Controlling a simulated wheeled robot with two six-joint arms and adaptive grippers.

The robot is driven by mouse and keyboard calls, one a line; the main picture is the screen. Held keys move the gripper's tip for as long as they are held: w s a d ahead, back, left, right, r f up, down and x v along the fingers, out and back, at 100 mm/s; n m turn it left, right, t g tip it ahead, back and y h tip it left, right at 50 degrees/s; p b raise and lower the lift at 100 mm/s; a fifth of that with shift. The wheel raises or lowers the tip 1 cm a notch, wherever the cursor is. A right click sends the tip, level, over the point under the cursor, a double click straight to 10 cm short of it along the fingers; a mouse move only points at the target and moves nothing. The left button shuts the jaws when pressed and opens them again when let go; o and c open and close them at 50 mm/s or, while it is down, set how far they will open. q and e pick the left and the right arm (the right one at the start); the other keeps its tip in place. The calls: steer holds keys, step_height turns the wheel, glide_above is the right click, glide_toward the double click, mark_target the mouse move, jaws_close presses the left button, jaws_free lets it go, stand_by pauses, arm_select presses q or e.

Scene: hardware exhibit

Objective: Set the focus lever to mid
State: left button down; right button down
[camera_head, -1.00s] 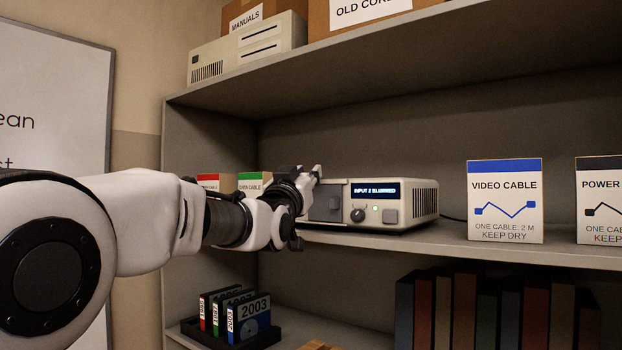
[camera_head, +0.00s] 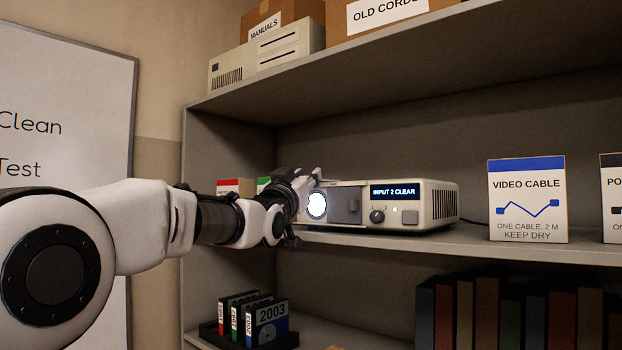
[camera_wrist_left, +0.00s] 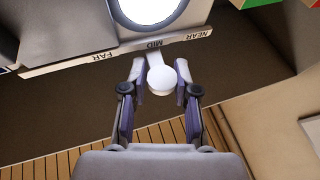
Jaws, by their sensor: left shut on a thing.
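The projector (camera_head: 428,207) stands on the middle shelf, and its display (camera_head: 394,192) reads "INPUT 2 CLEAR". Its round lens (camera_head: 317,205) glows white at the left end of its front. In the left wrist view, the white focus lever (camera_wrist_left: 161,78) sticks out below the lens, at the MID mark of a scale strip (camera_wrist_left: 121,53) labelled FAR, MID and NEAR. My left gripper (camera_wrist_left: 160,80) is shut around the lever's round knob; it also shows in the head view (camera_head: 308,180), beside the projector's left end. My right gripper is not in view.
A video cable box (camera_head: 527,200) stands right of the projector, with another box at the right edge. Red and green topped boxes (camera_head: 235,186) stand behind my left arm. The shelf above (camera_head: 400,60) overhangs the projector. Books and disks fill the lower shelf.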

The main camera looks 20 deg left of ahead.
arm_select(q)
steer(key=shift+s+a+r, duration=0.1)
steer(key=shift+a+r, duration=0.05)
steer(key=shift+r, duration=0.15)
